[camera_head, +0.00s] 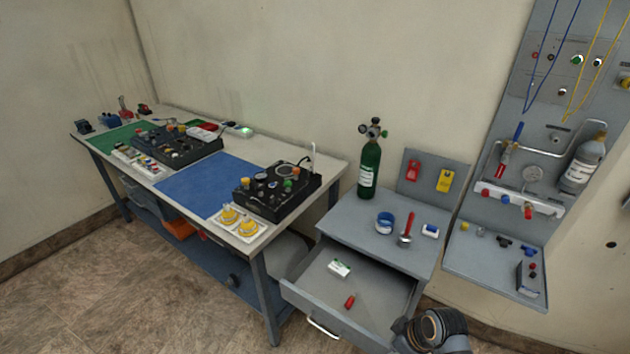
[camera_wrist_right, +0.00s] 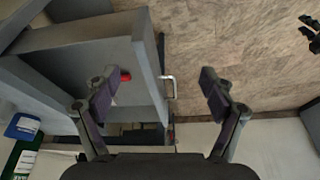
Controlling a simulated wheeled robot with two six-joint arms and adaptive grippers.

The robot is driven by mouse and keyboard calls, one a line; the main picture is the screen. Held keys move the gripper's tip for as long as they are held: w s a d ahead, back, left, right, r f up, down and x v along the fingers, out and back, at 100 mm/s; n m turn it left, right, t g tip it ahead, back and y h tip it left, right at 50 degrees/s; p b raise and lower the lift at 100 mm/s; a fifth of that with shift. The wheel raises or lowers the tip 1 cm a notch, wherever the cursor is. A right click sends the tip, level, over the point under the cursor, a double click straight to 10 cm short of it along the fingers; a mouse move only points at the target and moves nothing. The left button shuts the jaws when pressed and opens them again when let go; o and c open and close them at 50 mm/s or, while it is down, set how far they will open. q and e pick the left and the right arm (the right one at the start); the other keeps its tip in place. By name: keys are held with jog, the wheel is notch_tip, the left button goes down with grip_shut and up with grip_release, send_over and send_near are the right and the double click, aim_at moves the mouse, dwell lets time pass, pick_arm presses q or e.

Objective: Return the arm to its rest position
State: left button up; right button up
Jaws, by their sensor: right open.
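Part of my right arm shows at the bottom right of the head view, in front of the cabinet. In the right wrist view my right gripper (camera_wrist_right: 163,88) is open, with its two fingers wide apart and nothing between them. Beyond the fingers are the open drawer's grey front (camera_wrist_right: 140,60) and its metal handle (camera_wrist_right: 170,86). I cannot tell whether the left finger touches the drawer. The red object in the drawer (camera_wrist_right: 125,75) is partly hidden behind that finger.
The grey cabinet (camera_head: 345,212) has its drawer (camera_head: 310,288) pulled out, holding a white-green box (camera_head: 339,268) and a red item (camera_head: 350,301). A green cylinder (camera_head: 370,170), blue tape roll (camera_head: 384,222) and red-handled tool (camera_head: 406,238) stand on top. A workbench (camera_head: 335,168) is left; a wall panel (camera_head: 510,130) right.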

jog(key=s+d+r+m+h, duration=0.4)
jog(key=s+d+r+m, duration=0.15)
jog(key=s+m, duration=0.35)
notch_tip(320, 180, down, 25)
jog(key=s+d, duration=0.2)
jog(key=d, duration=0.1)
pick_arm(q)
jog(key=shift+w, duration=0.9)
pick_arm(e)
jog(key=s+f+g, duration=0.1)
jog(key=s+f, duration=1.6)
jog(key=s, duration=0.1)
jog(key=shift+s+d+g, duration=0.25)
jog(key=shift+d+g, duration=0.05)
jog(key=shift+d, duration=0.15)
